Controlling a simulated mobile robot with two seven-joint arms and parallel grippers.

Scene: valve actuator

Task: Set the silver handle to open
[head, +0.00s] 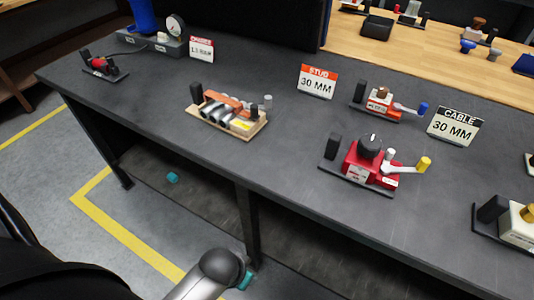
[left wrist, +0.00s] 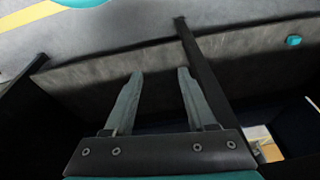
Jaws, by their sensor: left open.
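A red valve device (head: 360,165) with a black knob sits on the dark table at the right. A silver handle (head: 404,168) with a yellow end sticks out to its right, along with a short silver post (head: 390,154). Whether this handle is set open or closed I cannot tell. My left gripper (left wrist: 160,73) is open and empty in the left wrist view, pointing over the floor beside a table leg. In the head view my left arm is low at the bottom, below the table's front edge and far from the handle. My right gripper is not in view.
A smaller red and white device (head: 381,103) with a blue-ended lever stands behind. A wooden block with tubes (head: 228,113), sign cards (head: 317,81) and a gauge unit (head: 160,42) are on the table. A teal cube (head: 172,177) lies beneath the table.

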